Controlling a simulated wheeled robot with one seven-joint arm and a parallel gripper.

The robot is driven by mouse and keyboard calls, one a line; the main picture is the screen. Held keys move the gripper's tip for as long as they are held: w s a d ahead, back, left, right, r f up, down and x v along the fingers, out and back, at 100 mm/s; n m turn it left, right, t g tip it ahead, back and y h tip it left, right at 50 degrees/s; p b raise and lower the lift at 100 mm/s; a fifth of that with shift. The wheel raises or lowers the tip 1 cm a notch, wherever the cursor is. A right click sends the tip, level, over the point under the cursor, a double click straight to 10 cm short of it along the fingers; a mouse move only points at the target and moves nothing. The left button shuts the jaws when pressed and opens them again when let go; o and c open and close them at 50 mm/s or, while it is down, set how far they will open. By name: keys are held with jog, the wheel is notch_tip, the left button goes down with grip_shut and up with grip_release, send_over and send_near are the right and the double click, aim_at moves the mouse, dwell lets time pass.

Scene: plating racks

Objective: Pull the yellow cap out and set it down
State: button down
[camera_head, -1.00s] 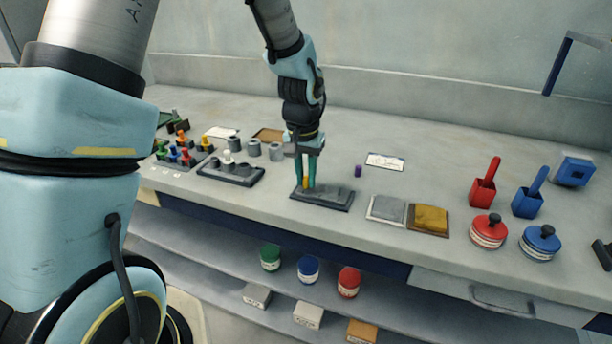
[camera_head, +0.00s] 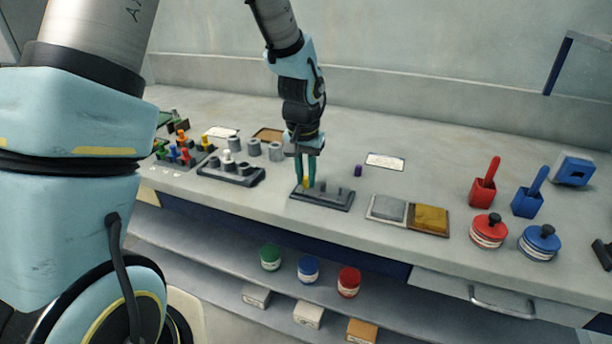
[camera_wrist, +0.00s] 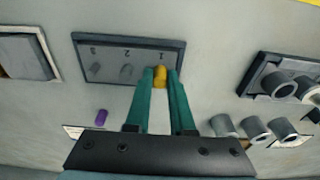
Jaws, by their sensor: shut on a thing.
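The yellow cap (camera_head: 306,183) stands at the left end of a dark rack (camera_head: 328,203) on the bench. In the wrist view the yellow cap (camera_wrist: 160,75) is at the rack's position marked 1, between the tips of my green fingers. My gripper (camera_head: 308,182) points down over the rack and is shut on the cap. In the wrist view my gripper (camera_wrist: 160,80) hides part of the cap's sides. I cannot tell whether the cap is clear of the rack. The rack's positions 2 and 3 each hold a short grey post.
A small purple cap (camera_head: 358,170) lies behind the rack, by a white label (camera_head: 386,161). A grey and yellow pad tray (camera_head: 388,209) is to the right. Another rack (camera_head: 230,174) and several grey cylinders stand to the left. Bare bench lies behind the rack.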

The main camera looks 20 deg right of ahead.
aim_at(306, 177)
jog(key=shift+r, duration=0.2)
jog(key=shift+r+p, duration=1.6)
jog(key=shift+r, duration=0.3)
